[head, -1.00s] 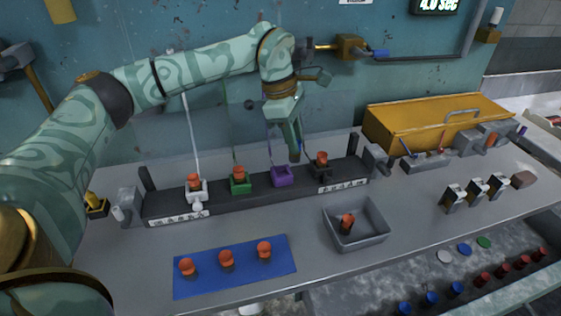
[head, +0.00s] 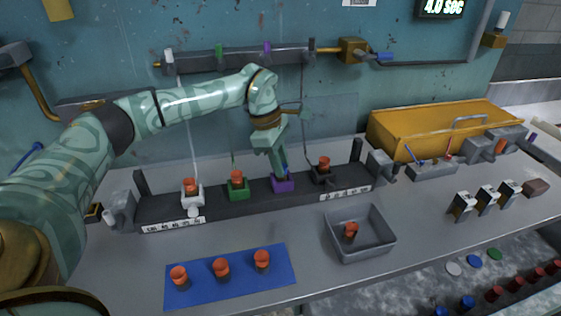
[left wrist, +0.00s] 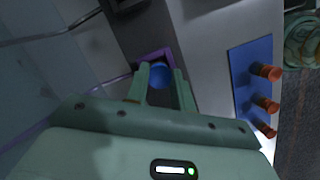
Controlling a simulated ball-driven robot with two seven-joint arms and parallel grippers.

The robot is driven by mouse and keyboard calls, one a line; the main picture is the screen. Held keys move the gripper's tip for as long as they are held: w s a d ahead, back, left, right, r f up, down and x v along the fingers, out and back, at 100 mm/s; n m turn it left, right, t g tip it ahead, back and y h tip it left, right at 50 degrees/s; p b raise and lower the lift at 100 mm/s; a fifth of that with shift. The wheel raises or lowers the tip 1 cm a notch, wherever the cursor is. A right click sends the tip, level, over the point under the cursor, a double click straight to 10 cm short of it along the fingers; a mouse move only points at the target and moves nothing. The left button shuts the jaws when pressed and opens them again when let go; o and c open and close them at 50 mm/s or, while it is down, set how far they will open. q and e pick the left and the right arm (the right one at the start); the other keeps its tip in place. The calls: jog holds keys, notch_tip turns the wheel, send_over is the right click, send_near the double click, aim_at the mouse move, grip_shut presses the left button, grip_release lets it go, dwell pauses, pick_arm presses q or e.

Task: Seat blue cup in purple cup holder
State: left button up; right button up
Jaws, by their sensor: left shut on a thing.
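The purple cup holder (head: 284,186) is third from the left in the dark rack, between a green holder and a dark one. My left gripper (head: 283,174) points down right at it. In the left wrist view, the left gripper (left wrist: 161,88) is shut on the blue cup (left wrist: 159,75), whose round blue end shows between the fingers. The purple holder's frame (left wrist: 168,53) shows around the blue cup from this angle. I cannot tell how deep the cup sits. The cup is largely hidden by the fingers in the head view. My right gripper is not in view.
Orange-topped cups stand in the white (head: 192,199), green (head: 237,191) and dark (head: 322,178) holders beside the purple one. A blue mat (head: 222,289) holds three more, and a grey tray (head: 376,253) holds one. The bench between rack and mat is clear.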

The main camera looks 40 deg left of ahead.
pick_arm(q)
jog(key=o, duration=1)
jog(key=shift+f, duration=0.1)
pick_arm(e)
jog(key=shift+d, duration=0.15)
pick_arm(q)
jog(key=p+v, duration=0.3)
jog(key=v, duration=0.9)
jog(key=shift+a+p, duration=0.1)
jog(key=shift+p, duration=0.25)
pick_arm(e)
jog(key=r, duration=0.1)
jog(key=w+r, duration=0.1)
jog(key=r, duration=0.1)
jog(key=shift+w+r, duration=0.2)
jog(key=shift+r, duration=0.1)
